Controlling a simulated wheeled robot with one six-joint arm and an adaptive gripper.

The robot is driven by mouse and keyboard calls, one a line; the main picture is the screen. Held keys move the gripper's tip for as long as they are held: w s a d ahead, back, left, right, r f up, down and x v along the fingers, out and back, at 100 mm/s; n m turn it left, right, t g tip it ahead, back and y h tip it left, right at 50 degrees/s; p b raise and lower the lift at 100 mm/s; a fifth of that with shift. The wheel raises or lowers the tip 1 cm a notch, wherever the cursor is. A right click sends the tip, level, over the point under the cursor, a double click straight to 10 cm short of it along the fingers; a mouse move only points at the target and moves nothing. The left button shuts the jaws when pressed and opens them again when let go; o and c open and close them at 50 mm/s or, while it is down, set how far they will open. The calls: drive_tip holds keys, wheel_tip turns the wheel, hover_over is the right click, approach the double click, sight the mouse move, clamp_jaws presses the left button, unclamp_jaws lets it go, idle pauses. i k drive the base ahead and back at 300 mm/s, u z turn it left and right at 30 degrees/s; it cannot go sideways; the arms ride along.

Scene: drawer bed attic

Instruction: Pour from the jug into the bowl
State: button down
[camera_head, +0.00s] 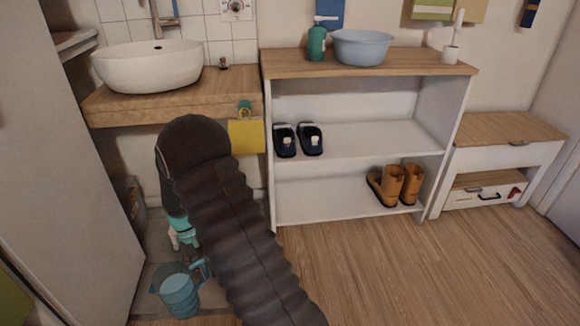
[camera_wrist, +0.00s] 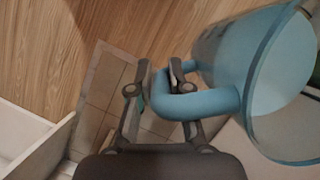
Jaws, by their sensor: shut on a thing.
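The jug (camera_head: 179,297) is blue and see-through. It shows at the lower left of the head view, over the grey tiled floor, roughly upright with its mouth up. I cannot tell whether it touches the floor or what it holds. In the wrist view the jug (camera_wrist: 228,62) fills the right side, and my gripper (camera_wrist: 157,78) is shut on its thick blue handle. In the head view my dark arm hides most of the gripper. The light blue bowl (camera_head: 362,50) stands upright on top of the white shelf unit, well away from the jug.
A green soap bottle (camera_head: 317,43) stands just left of the bowl, and a white brush holder (camera_head: 451,54) to its right. A white basin (camera_head: 150,66) sits on the wooden counter (camera_head: 175,100). Shoes and boots fill parts of the shelves. The wooden floor (camera_head: 400,270) is clear.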

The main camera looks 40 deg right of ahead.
sight(358, 48)
drive_tip(key=k, duration=0.45)
drive_tip(key=u, duration=3.05)
drive_tip(key=k, duration=2.15)
drive_tip(key=z, duration=2.4)
drive_tip(key=i, duration=0.5)
drive_tip(key=z, duration=0.05)
